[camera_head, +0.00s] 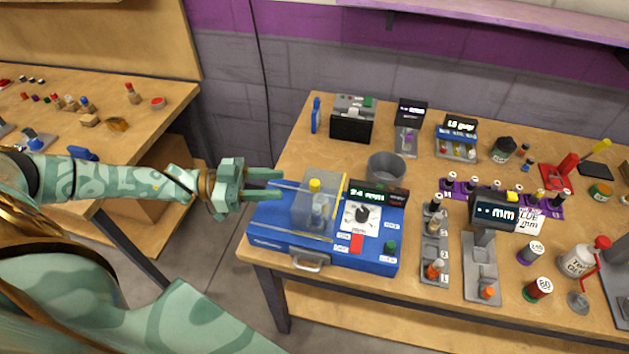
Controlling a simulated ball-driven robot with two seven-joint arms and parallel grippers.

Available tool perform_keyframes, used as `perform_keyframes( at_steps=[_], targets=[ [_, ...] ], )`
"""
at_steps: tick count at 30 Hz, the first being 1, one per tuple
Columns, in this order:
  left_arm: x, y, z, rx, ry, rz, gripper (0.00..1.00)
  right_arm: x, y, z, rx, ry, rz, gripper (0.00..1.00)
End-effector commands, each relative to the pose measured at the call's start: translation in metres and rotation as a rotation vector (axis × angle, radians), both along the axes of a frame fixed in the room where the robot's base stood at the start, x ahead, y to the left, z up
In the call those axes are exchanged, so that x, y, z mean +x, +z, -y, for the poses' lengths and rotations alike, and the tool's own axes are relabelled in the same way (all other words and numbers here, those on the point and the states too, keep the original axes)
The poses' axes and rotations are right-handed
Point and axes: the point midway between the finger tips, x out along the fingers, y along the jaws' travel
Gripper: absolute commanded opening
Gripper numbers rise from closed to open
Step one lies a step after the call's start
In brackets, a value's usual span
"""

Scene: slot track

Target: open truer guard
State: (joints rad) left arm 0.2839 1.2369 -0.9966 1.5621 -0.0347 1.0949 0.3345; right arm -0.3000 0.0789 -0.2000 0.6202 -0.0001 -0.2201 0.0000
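The truer is a blue machine (375,260) at the left front of the workbench, with a white dial plate, a lit display, and red and green buttons. Its guard (300,212) is a see-through cover with yellow edges on the left half. It appears lowered over a grey part with a yellow top. My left gripper (281,183) comes in from the left at the guard's left back side. Its two fingers are apart with nothing seen between them. I cannot tell if the fingertips touch the guard. My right gripper is not in view.
A grey cup (387,168) stands right behind the truer, and a black box (352,120) behind that. Gauges, stands and bottles crowd the bench to the right. Another wooden table (150,110) with small parts is at the left, with a floor gap between.

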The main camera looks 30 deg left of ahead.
Motion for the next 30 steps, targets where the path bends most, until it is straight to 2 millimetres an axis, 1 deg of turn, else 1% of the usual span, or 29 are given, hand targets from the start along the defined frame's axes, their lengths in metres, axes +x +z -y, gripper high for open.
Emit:
perform_keyframes(
  at_steps=[1,3,6,10,12,16,24,25,28,29,30],
  targets=[
    [0.007,0.003,0.012,-0.004,-0.002,0.006,0.39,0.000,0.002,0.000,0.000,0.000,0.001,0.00],
    [0.017,0.002,0.028,-0.003,-0.002,0.005,0.39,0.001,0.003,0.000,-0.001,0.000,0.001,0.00],
    [0.028,0.002,0.047,-0.002,-0.001,0.005,0.39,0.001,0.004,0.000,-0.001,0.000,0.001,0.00],
    [0.040,0.001,0.066,-0.001,0.000,0.003,0.39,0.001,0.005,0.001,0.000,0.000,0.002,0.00],
    [0.044,0.001,0.072,0.000,0.001,0.002,0.39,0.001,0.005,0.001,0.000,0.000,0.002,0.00],
    [0.048,0.000,0.080,0.001,0.001,0.000,0.39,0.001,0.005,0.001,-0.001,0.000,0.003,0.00],
    [0.049,0.000,0.081,0.002,0.001,0.000,0.39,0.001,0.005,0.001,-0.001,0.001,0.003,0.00],
    [0.049,0.000,0.081,0.002,0.001,0.000,0.33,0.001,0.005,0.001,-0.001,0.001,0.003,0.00],
    [0.049,0.000,0.080,0.002,0.001,0.000,0.05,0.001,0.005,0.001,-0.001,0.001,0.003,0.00],
    [0.049,0.000,0.080,0.002,0.001,0.000,0.00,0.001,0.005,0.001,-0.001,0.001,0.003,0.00],
    [0.049,0.000,0.080,0.002,0.001,0.000,0.00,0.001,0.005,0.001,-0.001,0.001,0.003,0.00]
  ],
)
